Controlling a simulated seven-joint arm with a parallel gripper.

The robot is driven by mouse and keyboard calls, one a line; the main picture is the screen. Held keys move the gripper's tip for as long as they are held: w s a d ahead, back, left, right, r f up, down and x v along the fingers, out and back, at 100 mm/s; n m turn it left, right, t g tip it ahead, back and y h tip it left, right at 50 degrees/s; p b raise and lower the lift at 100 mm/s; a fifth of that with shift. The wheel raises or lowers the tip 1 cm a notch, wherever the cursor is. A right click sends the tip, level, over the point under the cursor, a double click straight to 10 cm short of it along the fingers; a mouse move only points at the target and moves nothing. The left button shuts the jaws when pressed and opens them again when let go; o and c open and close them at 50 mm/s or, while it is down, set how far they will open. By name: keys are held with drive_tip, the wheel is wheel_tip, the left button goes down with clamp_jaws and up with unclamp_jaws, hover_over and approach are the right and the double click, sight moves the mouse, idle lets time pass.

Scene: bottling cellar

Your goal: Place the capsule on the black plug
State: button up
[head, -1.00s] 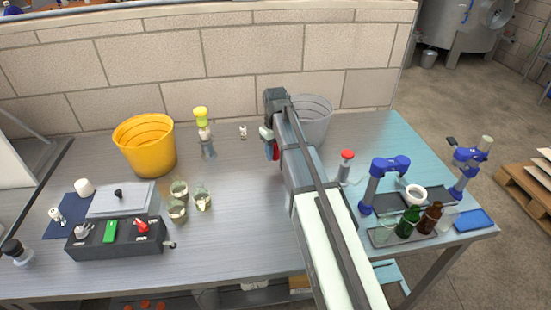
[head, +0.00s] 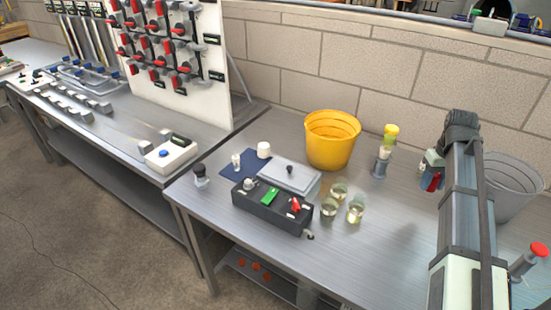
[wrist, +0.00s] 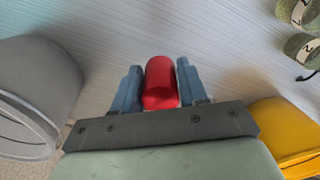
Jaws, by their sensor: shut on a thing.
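A red capsule (wrist: 160,85) is between the two blue-grey fingers of my gripper (wrist: 160,72), which is shut on it. In the head view, my gripper (head: 431,170) holds the red capsule (head: 433,182) above the table, left of the grey bucket. A small fitting with a black top (head: 200,170) stands upright near the table's left end. A black knob (head: 289,169) stands on a grey lidded tray. I cannot tell for certain which of these is the black plug. Both are well left of my gripper and apart from it.
A yellow bucket (head: 333,142) and a stopper-topped bottle (head: 380,160) stand at the back. A black switch box (head: 265,216) and several glass jars (head: 328,209) are in front. The grey bucket (head: 513,185) is beside my arm. The table's front middle is clear.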

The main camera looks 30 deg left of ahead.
drive_tip(key=s+a+r+n, duration=0.1)
drive_tip(key=s+a, duration=0.4)
drive_tip(key=a, duration=1)
drive_tip(key=s+a+r+n, duration=0.2)
drive_tip(key=s+a+n, duration=0.2)
drive_tip(key=a, duration=1.1)
drive_tip(key=s+a+r+n, duration=0.1)
drive_tip(key=s+a+n, duration=0.1)
drive_tip(key=s+a, duration=0.6)
drive_tip(key=shift+s+a+r+n, duration=0.1)
drive_tip(key=shift+a+n, duration=0.05)
drive_tip(key=shift+a, duration=1.55)
drive_tip(key=shift+a+r+n, duration=0.1)
drive_tip(key=shift+a+n, duration=0.05)
drive_tip(key=shift+a, duration=1.55)
drive_tip(key=s+a+r+n, duration=0.3)
drive_tip(key=s+a, duration=0.9)
drive_tip(key=a, duration=0.5)
wheel_tip(320, 180, up, 2)
drive_tip(key=r+n, duration=0.1)
drive_tip(key=n, duration=0.4)
hover_over(200, 166)
drive_tip(key=shift+f, duration=5.2)
drive_tip(key=shift+f, duration=0.1)
